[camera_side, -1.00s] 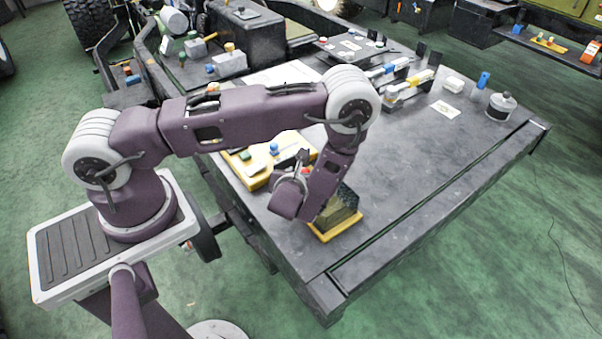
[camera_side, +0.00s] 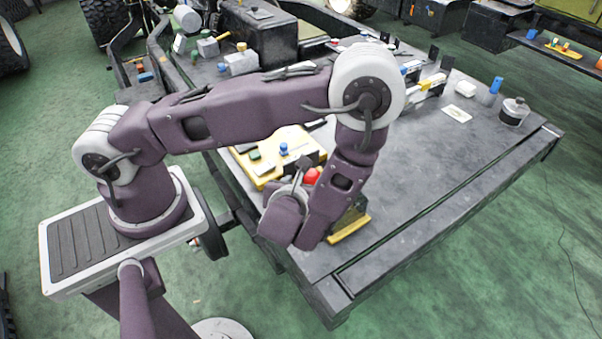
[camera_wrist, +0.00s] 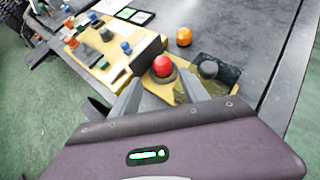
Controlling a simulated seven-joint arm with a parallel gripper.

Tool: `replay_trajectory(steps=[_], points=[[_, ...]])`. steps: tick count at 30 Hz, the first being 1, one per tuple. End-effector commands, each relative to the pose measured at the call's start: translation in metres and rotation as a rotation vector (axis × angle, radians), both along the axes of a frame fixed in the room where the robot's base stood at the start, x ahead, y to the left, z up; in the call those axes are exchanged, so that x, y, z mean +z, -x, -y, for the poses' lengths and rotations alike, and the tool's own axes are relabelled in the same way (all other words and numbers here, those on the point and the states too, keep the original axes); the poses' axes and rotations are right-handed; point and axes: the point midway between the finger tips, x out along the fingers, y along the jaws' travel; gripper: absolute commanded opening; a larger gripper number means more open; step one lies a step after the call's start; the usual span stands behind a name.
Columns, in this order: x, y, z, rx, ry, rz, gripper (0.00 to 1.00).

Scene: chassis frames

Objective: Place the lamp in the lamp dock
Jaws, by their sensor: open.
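A red domed lamp (camera_wrist: 163,66) stands just beyond my fingertips in the wrist view, over a yellow base. It also shows as a red spot (camera_side: 312,176) beside my wrist in the side view. My gripper (camera_wrist: 157,85) is open, with one finger left and one right of the lamp's line; I cannot tell whether either touches it. In the side view, a dark block on a yellow base (camera_side: 350,220) is partly behind my wrist. I cannot tell which part is the lamp dock.
A yellow board (camera_wrist: 88,50) with several coloured knobs lies to the left, with a dark upright plate near the lamp. An orange round piece (camera_wrist: 183,37) stands behind. The right part of the table (camera_side: 430,170) is mostly clear; a grey canister (camera_side: 513,112) stands far right.

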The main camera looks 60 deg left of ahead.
Motion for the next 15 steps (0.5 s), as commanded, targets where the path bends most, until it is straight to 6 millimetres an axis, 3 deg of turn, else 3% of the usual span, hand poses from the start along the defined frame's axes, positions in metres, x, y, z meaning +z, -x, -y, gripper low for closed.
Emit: replay_trajectory(steps=[2,5,6,10,13,15], points=[[0.023,-0.002,-0.007,0.079,0.016,0.047,0.53],[0.079,0.005,-0.033,0.320,0.071,0.167,0.53],[0.103,0.015,-0.046,0.447,0.109,0.221,0.53],[0.165,0.065,-0.071,0.888,0.298,0.382,0.53],[0.195,0.108,-0.066,1.227,0.533,0.490,0.53],[0.212,0.130,-0.050,1.440,0.747,0.557,0.53]])
